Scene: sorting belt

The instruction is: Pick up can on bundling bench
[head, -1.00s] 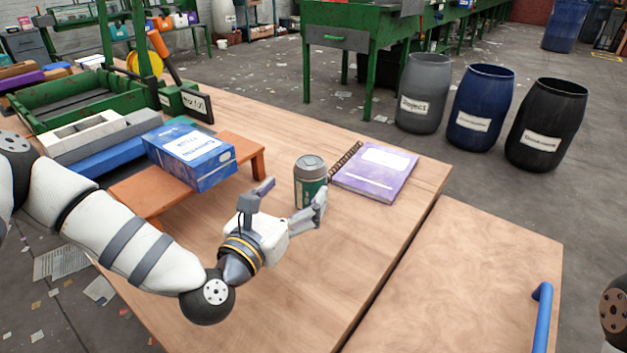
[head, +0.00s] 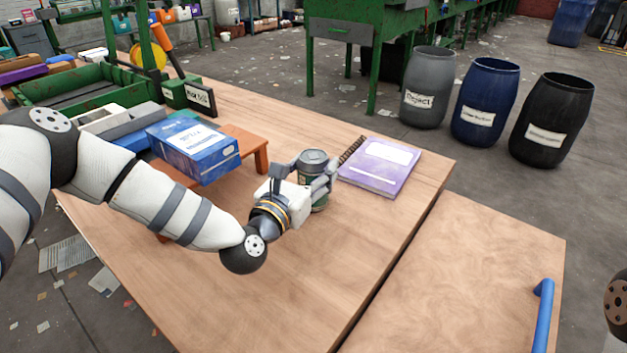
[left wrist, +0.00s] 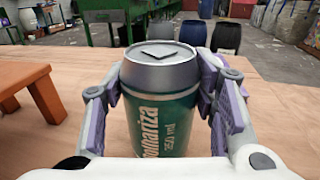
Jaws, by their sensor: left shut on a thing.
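A green can with a silver top (head: 315,158) stands upright on the wooden bench (head: 290,270). The can (left wrist: 163,105) also fills the middle of the left wrist view, with lettering on its side. My left gripper (head: 316,175) is shut on the can, one finger on each side of it. In the left wrist view the finger pads (left wrist: 160,110) press against the can's left and right sides. My right gripper is not in view.
A purple spiral notebook (head: 380,167) lies just right of the can. A blue box (head: 195,150) sits on a small orange stand (head: 262,156) to the left. A blue handle (head: 543,315) is at the right. The front of the bench is clear.

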